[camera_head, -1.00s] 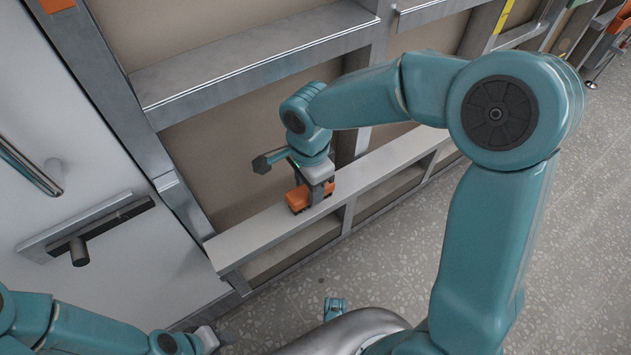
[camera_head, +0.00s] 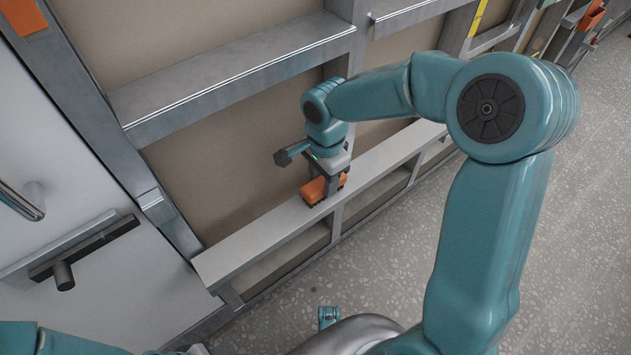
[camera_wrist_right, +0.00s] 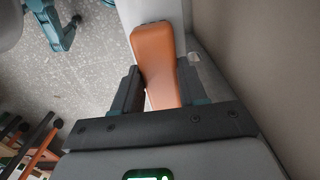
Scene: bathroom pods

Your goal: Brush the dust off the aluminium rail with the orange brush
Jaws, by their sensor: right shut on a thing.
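The aluminium rail (camera_head: 250,247) is the long pale ledge low on the framed wall in the head view. The orange brush (camera_head: 314,192) is on its top face, near the middle of the visible length; bristle contact is too small to make out. My right gripper (camera_head: 331,182) is shut on the brush from above. In the right wrist view the brush's orange body (camera_wrist_right: 155,48) lies between the two dark fingers of the right gripper (camera_wrist_right: 158,88). I cannot make out dust on the rail. My left gripper (camera_head: 197,350) is barely in view at the bottom edge, its jaws cut off.
A metal shelf (camera_head: 235,75) runs above the rail, with an upright post (camera_head: 343,45) beside it. A white door panel (camera_head: 75,180) with a dark handle (camera_head: 85,248) stands at left. The speckled floor (camera_head: 460,300) is open at right.

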